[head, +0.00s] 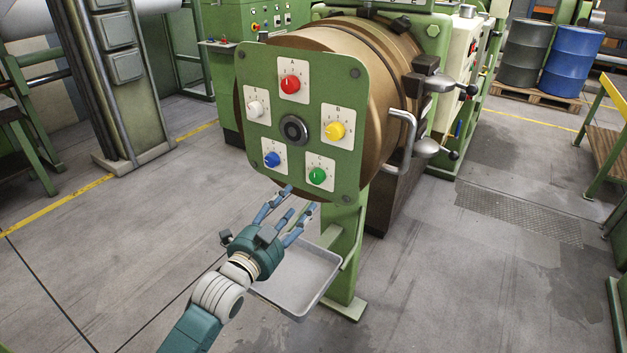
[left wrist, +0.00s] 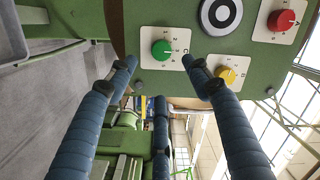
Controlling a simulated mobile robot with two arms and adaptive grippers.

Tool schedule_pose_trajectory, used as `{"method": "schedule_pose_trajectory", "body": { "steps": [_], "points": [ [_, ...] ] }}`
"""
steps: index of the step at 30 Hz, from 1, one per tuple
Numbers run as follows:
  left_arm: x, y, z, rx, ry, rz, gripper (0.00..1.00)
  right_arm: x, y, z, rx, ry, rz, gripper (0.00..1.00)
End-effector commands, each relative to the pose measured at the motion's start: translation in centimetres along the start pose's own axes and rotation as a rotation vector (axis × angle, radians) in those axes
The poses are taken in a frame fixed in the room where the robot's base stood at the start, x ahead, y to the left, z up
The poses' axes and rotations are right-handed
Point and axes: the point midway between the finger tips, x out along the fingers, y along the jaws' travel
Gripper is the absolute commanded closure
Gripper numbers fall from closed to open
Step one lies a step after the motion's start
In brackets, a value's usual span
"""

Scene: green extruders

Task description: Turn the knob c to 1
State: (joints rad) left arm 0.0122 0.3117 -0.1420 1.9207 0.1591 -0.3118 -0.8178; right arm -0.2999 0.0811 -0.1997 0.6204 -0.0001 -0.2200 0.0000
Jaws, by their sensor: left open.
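Knob C is the green knob (head: 317,175) at the lower right of the green panel (head: 350,95), on a white plate with a dial. It also shows in the left wrist view (left wrist: 161,50), upper middle, between the spread fingers and beyond their tips. The number its pointer shows is too small to read. My left gripper (head: 300,198) is open and empty, just below and in front of the green knob, apart from it. In the left wrist view its blue fingers (left wrist: 160,75) reach up from the bottom. My right gripper is not in view.
The panel also carries a red knob (head: 291,84), a yellow knob (head: 335,131), a blue knob (head: 272,159), a white knob (head: 255,109) and a dark round centre (head: 294,130). A grey tray (head: 318,283) lies below. A bent metal handle (head: 408,135) sticks out at the right.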

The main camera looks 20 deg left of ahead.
Motion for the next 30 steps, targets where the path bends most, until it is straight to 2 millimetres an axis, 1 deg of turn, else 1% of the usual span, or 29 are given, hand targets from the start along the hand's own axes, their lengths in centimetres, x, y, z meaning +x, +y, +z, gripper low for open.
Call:
{"method": "schedule_pose_trajectory", "body": {
  "steps": [2, 5, 12, 15, 18, 21, 24, 30],
  "points": [
    [0.4, -0.4, -0.4, 0.006, 0.006, -0.006, 0.50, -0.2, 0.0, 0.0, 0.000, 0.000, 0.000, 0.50],
    [1.6, -0.6, -0.5, 0.003, 0.007, -0.007, 0.50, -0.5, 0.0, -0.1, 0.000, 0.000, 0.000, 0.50],
    [6.3, -0.6, -0.5, 0.003, 0.005, -0.006, 0.50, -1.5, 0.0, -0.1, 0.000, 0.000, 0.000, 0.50],
    [8.0, -0.6, -0.5, 0.002, 0.006, -0.006, 0.50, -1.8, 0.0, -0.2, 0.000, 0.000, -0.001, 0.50],
    [9.3, -0.4, -0.4, 0.003, 0.005, -0.004, 0.50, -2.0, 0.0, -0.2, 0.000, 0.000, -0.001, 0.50],
    [10.2, -0.4, -0.4, 0.003, 0.006, -0.005, 0.50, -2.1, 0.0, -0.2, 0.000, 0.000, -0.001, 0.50],
    [10.6, -0.4, -0.3, 0.003, 0.005, -0.005, 0.50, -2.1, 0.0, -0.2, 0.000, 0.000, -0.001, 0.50],
    [10.7, -0.3, -0.3, 0.003, 0.005, -0.004, 0.50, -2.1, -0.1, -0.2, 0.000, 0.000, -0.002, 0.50]
  ]
}}
